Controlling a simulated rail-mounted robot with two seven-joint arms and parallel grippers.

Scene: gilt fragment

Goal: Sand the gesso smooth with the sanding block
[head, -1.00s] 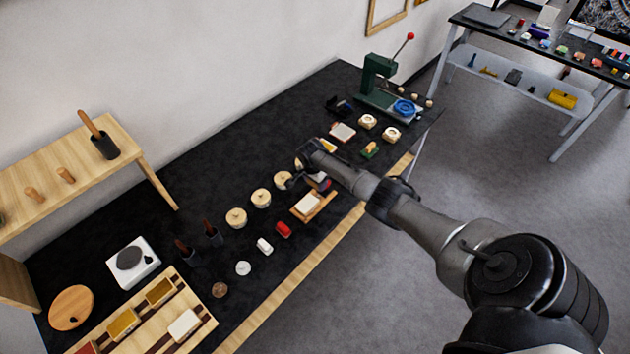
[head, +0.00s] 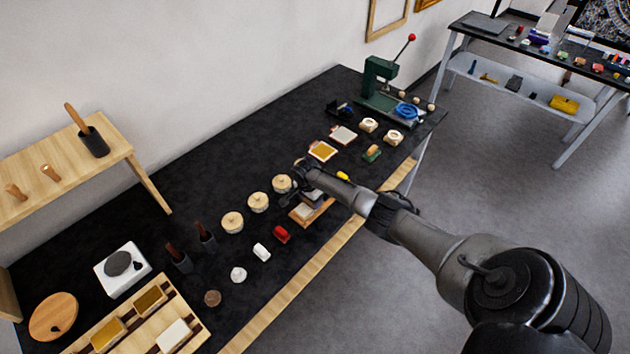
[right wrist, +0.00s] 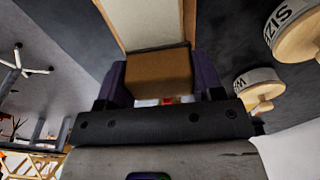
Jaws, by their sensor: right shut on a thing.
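My right gripper (head: 307,188) is over the workbench and shut on the brown sanding block (right wrist: 158,74), which sits between its two purple fingers in the right wrist view. The white gesso panel (head: 301,212) lies on a wooden holder (head: 323,211) near the bench's front edge, partly hidden under the gripper. In the right wrist view the gesso panel (right wrist: 140,22) shows just beyond the block, between wooden rails. I cannot tell whether the block touches the panel. My left gripper is not in view.
Round lidded pots (head: 257,202) stand in a row left of the panel; labelled ones (right wrist: 262,85) show close in the right wrist view. A green press (head: 380,82) stands at the far end.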

